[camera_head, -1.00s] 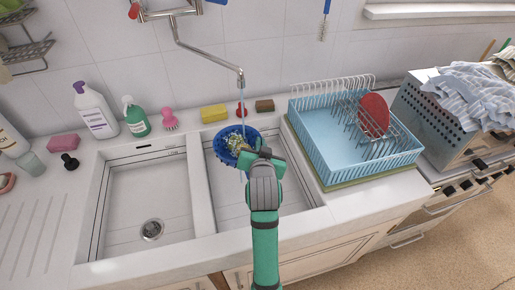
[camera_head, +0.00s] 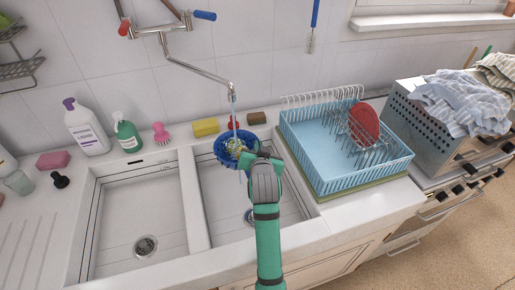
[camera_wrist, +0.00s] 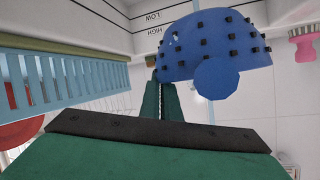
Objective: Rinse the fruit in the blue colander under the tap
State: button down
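The blue colander (camera_head: 223,157) is held in the air over the right sink basin (camera_head: 215,197), with small yellowish-green fruit (camera_head: 234,146) in it. In the wrist view its studded underside and round foot show (camera_wrist: 218,78). The tap's spout (camera_head: 230,86) is above it. A thin water stream (camera_head: 234,112) runs from the spout down into the colander, and a thin streak shows below it. My gripper (camera_head: 246,160) is at the colander's near right edge. In the wrist view my gripper's fingers (camera_wrist: 161,92) are close together at the rim.
A blue dish rack (camera_head: 335,165) with a red plate (camera_head: 364,123) stands close on the right. The left basin (camera_head: 140,205) is empty. Bottles (camera_head: 86,128), a pink brush (camera_head: 160,134) and a yellow sponge (camera_head: 206,127) line the back. A red tap handle (camera_head: 125,29) shows above.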

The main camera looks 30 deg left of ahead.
jog(key=shift+d, duration=0.2)
dwell(0.5)
jog(key=shift+w+d, duration=0.15)
jog(key=shift+d, duration=0.25)
jog(key=shift+a, duration=0.6)
jog(key=shift+s, duration=0.25)
jog(key=s+d, duration=0.2)
jog(key=s, duration=0.5)
jog(key=shift+s, duration=0.3)
jog(key=shift+r, duration=0.15)
dwell(1.3)
